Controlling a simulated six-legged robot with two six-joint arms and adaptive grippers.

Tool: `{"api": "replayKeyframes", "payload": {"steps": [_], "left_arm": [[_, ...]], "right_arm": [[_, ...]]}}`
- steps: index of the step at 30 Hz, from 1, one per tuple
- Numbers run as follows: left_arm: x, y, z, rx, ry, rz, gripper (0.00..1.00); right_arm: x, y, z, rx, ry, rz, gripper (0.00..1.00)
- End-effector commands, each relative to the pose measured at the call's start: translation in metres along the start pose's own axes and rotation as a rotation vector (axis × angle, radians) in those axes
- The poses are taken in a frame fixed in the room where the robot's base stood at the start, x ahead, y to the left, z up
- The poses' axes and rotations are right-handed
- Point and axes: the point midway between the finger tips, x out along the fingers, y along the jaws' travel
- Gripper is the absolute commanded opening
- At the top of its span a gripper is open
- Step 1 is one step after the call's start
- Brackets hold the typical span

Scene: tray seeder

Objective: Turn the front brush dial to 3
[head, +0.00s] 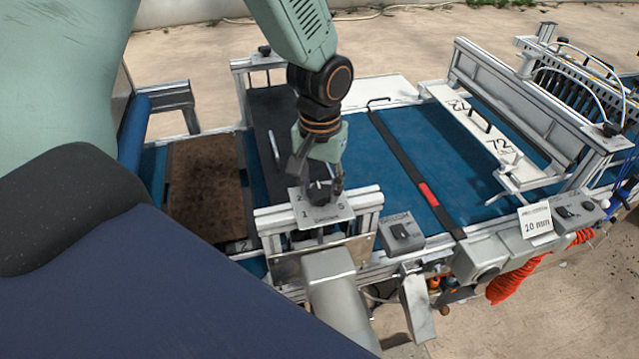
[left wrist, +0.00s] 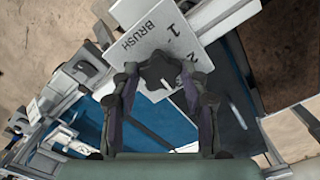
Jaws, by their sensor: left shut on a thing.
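The front brush dial (head: 319,192) is a dark lobed knob on a pale plate (head: 325,214) at the front of the seeder. The plate carries printed numbers, with 1 at its left. In the left wrist view the black knob (left wrist: 158,70) sits between my fingers, beside the word BRUSH and the numbers 1 and 2. I cannot tell which number the knob points to. My left gripper (head: 319,184) comes down from above and is shut on the knob; it also shows in the left wrist view (left wrist: 166,82). My right gripper is not in view.
A grey switch box (head: 402,235) stands just right of the dial plate. A blue belt (head: 395,150) with a dark crossbar (head: 408,165) lies behind. A soil-filled tray (head: 205,185) is on the left. A 20 mm label (head: 536,222) and another control box (head: 574,210) are at the right.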

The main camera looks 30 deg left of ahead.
Motion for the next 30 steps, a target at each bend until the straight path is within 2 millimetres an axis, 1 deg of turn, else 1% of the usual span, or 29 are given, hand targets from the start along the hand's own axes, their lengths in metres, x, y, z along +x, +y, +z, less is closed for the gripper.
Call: {"api": "replayKeyframes", "payload": {"steps": [9, 24, 25, 30], "left_arm": [[0.0007, -0.0001, 0.0003, -0.103, -0.001, 0.000, 0.13], [0.0004, 0.0000, -0.0002, -0.119, 0.000, 0.000, 0.13], [0.0003, 0.0000, -0.0002, -0.119, 0.001, 0.000, 0.46], [0.0002, 0.0000, -0.0003, -0.119, 0.001, 0.000, 0.60]], "right_arm": [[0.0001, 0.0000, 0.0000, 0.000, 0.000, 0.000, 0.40], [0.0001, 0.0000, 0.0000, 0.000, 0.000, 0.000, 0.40], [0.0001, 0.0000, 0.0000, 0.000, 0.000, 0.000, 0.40], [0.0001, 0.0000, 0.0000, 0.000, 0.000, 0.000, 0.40]]}}
